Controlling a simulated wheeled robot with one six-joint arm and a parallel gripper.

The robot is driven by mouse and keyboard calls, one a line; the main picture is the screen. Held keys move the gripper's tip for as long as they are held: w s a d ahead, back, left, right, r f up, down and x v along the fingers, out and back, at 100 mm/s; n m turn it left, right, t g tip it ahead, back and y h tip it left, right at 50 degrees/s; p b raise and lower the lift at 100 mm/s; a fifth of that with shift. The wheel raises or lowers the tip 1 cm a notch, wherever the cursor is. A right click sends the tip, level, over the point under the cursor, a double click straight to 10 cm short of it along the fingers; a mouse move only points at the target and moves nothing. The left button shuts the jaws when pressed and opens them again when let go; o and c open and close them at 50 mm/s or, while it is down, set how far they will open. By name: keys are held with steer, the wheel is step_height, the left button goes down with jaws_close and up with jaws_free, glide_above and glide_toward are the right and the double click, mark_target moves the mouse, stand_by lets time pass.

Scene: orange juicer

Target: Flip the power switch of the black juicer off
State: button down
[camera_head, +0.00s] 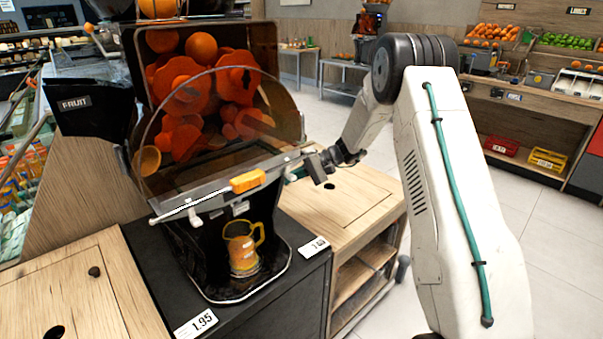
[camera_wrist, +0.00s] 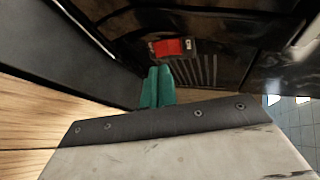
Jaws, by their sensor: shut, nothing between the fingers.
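The black juicer (camera_head: 205,240) stands on a dark counter, with oranges and orange peels behind its clear cover. Its red power switch (camera_wrist: 173,46) shows in the wrist view on a dark panel, above a row of vent slots. The switch is hidden in the head view. My gripper (camera_wrist: 160,72) has its two teal fingers shut together with nothing between them. The fingertips are just below and slightly left of the switch in the wrist view; I cannot tell whether they touch the panel. In the head view, my wrist (camera_head: 335,158) is at the juicer's right side.
A wooden counter (camera_head: 345,200) lies below my arm. Tiled floor is open at the right.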

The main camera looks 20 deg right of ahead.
steer(key=x, duration=0.7)
steer(key=shift+a, duration=0.3)
steer(key=shift+f, duration=0.15)
steer(key=shift+w+a+f+y, duration=0.1)
steer(key=shift+a+f+y, duration=0.05)
steer(key=shift+a+y, duration=0.15)
steer(key=shift+w+r, duration=0.1)
steer(key=shift+r, duration=0.85)
steer(key=v, duration=1.4)
